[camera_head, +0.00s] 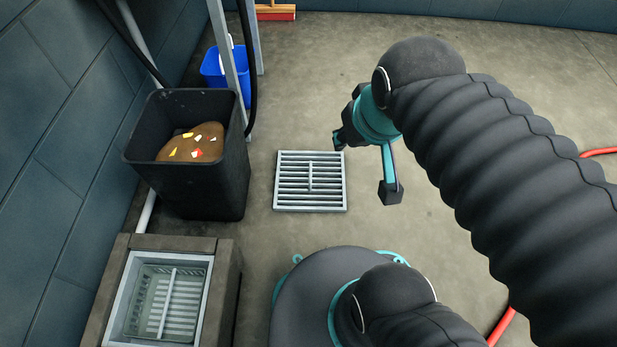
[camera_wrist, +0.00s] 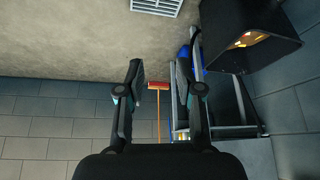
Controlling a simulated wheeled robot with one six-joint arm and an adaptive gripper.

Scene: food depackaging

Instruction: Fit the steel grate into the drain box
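The steel grate (camera_head: 292,190) lies flat on the floor, a square of parallel bars with a short raised bar at its middle. Part of it shows at the top edge of the wrist view (camera_wrist: 158,6). The drain box (camera_head: 226,255) stands at the lower left, with a light metal frame around its square opening and a basket inside. My gripper (camera_head: 364,165) is above the floor to the right of the grate, apart from it. In the wrist view its fingers (camera_wrist: 158,88) are spread wide with nothing between them.
A black bin (camera_head: 225,185) holding brown waste stands between the wall and the grate. Behind it are a blue bucket (camera_head: 212,68) and grey posts. A red broom (camera_head: 275,15) is at the back. A red hose (camera_head: 502,328) lies at the right. The floor around the grate is mostly clear.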

